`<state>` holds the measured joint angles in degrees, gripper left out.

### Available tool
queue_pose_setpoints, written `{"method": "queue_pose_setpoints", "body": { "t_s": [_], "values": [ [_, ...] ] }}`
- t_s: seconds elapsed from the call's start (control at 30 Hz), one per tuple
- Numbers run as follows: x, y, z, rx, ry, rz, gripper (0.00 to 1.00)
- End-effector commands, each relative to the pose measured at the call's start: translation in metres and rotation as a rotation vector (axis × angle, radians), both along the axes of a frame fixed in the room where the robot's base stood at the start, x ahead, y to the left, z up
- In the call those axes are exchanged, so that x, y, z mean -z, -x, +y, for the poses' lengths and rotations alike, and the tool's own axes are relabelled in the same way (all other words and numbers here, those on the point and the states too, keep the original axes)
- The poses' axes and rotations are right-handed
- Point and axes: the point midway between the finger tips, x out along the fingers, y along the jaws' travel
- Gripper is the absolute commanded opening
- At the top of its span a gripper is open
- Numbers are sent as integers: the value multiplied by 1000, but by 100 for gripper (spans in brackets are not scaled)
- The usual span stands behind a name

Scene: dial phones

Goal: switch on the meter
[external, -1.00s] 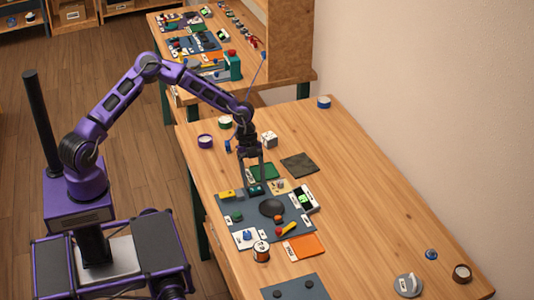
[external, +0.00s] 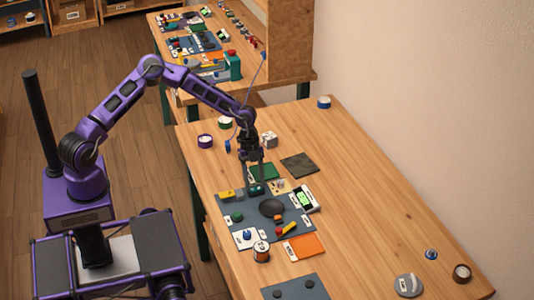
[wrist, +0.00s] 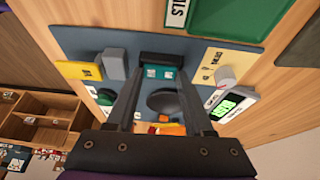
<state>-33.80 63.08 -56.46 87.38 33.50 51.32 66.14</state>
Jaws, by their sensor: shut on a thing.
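My gripper (external: 255,184) reaches down to the far part of the grey-blue panel (external: 240,212). Its fingers are shut on a teal block with a black top part (wrist: 160,73), which also shows small between the fingertips in the external view (external: 257,188). The fingers hide part of its sides. A white meter-like device with a lit green screen (external: 306,198) stands at the panel's right edge. In the wrist view its screen (wrist: 228,105) is bright green with dark characters too small to read.
A black round dish (external: 271,208), a yellow block (external: 226,195), a green knob (external: 236,217) and a red-yellow lever (external: 286,229) are around the gripper. A copper-coloured spool (external: 261,251) stands in front. The table's right side is mostly clear.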

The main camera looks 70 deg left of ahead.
Motion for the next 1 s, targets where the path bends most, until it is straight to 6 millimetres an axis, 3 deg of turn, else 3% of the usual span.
{"method": "queue_pose_setpoints", "body": {
  "t_s": [0.47,0.5,0.57,0.87,1.0],
  "values": [
    [-1,-3,0,0,0,79,0],
    [-1,-3,0,0,1,79,54],
    [-1,-3,0,0,1,79,65],
    [-1,-3,0,0,0,79,65],
    [-11,-4,5,-1,0,76,65]
  ]
}}
